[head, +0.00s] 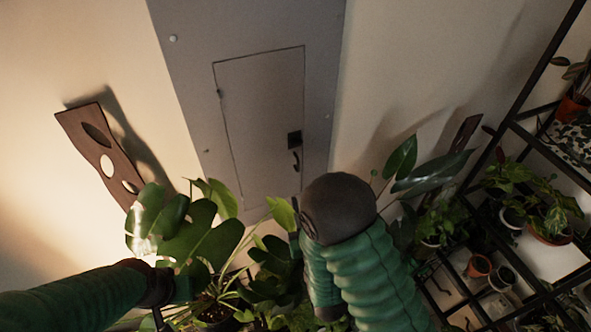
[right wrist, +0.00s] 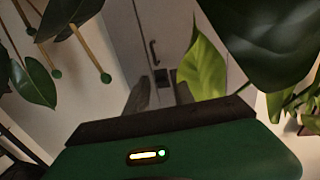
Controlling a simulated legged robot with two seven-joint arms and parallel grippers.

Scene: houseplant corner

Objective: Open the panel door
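The grey panel door (head: 262,120) is set in a larger grey panel on the wall and looks shut, flush with its frame. A dark curved handle (head: 296,161) and a small dark latch plate (head: 294,139) sit near its right edge. In the right wrist view the handle (right wrist: 152,50) and latch plate (right wrist: 162,78) show ahead of my right gripper (right wrist: 160,97). Its two dark fingers look apart, with nothing visible held between them. In the head view my right arm hides most of that gripper.
A large leafy plant (head: 205,240) stands before the panel's lower part; leaves (right wrist: 203,68) crowd the right wrist view. A brown wall piece with holes (head: 100,150) hangs left. A black shelf rack (head: 515,125) with potted plants stands right.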

